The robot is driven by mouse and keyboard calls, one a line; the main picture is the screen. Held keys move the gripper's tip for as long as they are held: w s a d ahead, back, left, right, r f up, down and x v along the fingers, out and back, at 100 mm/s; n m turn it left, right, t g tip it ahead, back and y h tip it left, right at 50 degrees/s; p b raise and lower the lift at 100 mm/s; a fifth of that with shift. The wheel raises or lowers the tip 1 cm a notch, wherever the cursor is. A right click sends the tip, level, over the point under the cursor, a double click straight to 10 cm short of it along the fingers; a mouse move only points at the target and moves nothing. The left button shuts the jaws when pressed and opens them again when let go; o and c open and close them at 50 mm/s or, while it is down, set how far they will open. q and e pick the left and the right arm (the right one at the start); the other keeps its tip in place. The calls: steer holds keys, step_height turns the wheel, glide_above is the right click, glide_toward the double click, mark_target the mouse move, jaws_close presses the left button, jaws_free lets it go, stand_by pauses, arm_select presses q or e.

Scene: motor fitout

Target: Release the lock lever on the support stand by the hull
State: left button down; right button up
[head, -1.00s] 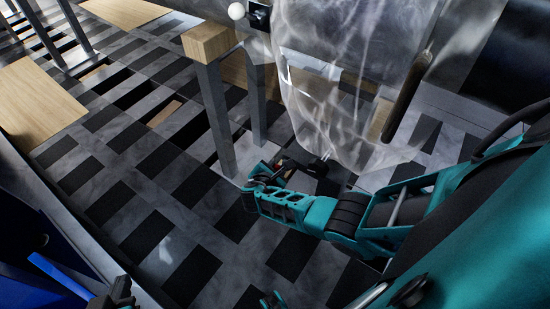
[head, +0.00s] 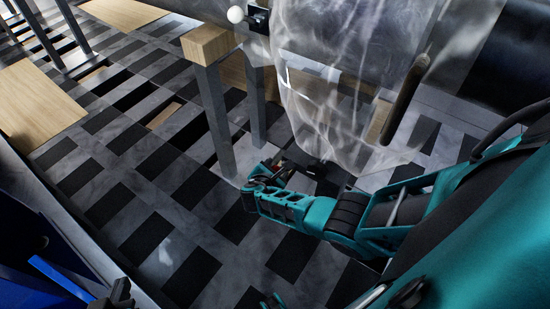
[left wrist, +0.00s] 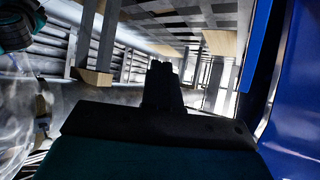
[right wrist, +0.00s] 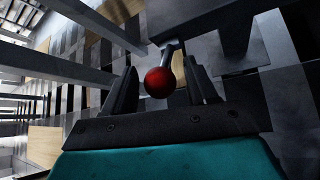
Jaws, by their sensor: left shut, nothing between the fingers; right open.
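The lock lever shows in the right wrist view as a red ball knob (right wrist: 160,82) on a short grey rod (right wrist: 178,56), which runs up to a dark grey block (right wrist: 200,20). My right gripper (right wrist: 158,66) is open, with one finger on each side of the knob; contact is not clear.
The wood-topped metal post (head: 213,110) and a second leg (head: 256,105) stand close to the right hand. A brown handle (head: 405,100) and a white ball (head: 235,14) are above. Blue panels (left wrist: 290,80) are close beside the left gripper. The chequered floor (head: 180,220) is mostly clear.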

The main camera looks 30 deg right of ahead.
steer(key=shift+s+a+r, duration=0.15)
arm_select(q)
steer(key=a+r+p, duration=0.1)
steer(key=p, duration=0.2)
steer(key=s+a+r+y+p, duration=0.1)
steer(key=p, duration=0.2)
steer(key=shift+s+a+r, duration=0.15)
steer(key=shift+s+a, duration=0.05)
steer(key=shift+a, duration=0.15)
arm_select(e)
steer(key=v, duration=1.2)
steer(key=shift+r, duration=0.15)
arm_select(q)
steer(key=shift+d, duration=0.1)
arm_select(e)
steer(key=shift+s+a, duration=0.1)
steer(key=shift+s, duration=0.05)
